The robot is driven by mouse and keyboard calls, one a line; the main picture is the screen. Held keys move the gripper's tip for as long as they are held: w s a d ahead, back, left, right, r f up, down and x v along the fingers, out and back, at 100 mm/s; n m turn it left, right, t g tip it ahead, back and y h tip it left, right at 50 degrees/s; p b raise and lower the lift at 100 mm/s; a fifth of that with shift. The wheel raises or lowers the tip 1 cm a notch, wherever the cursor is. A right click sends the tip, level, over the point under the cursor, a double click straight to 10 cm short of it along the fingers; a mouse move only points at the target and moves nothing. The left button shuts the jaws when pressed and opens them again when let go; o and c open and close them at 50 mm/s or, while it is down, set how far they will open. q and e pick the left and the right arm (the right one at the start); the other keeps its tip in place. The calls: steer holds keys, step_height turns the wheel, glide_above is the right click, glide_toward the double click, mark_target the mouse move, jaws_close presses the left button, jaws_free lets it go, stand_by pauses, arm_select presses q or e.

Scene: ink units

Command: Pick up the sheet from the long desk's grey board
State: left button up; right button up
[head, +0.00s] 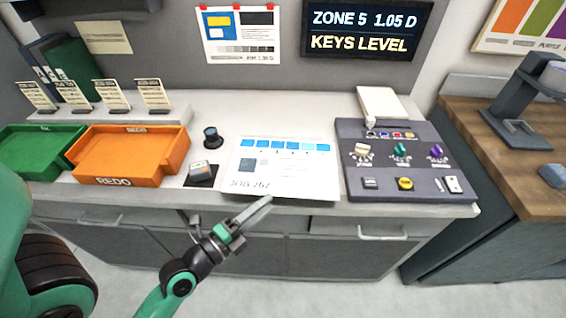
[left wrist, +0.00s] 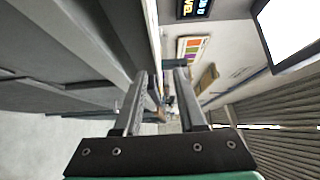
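The sheet (head: 281,168), white with a row of blue swatches and "JOB 267" printed on it, lies flat near the front edge of the long desk (head: 262,112). The grey board is mostly hidden under it, and I cannot make out its outline. My left gripper (head: 264,207) is at the desk's front edge, its fingertips close to the sheet's front edge. In the left wrist view its two fingers (left wrist: 160,74) stand apart, with no sheet clearly seen between them. I cannot tell whether a finger touches the sheet. My right gripper is not in view.
A dark control panel (head: 376,179) with knobs and buttons is right of the sheet. An orange tray (head: 131,168), a green tray (head: 30,160), a dark round knob (head: 211,138) and a small black device (head: 201,175) are left. Bare desk lies behind the sheet.

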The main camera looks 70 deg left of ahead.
mark_target(284, 194)
arm_select(q)
steer(key=x, duration=0.2)
steer(key=p+x, duration=0.1)
steer(key=x, duration=0.1)
steer(key=p+x, duration=0.1)
steer(key=x, duration=0.1)
steer(key=shift+w+d+f, duration=0.15)
steer(key=shift+w+d, duration=0.05)
steer(key=shift+w, duration=0.25)
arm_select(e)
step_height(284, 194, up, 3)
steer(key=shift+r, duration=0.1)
arm_select(q)
jaws_close()
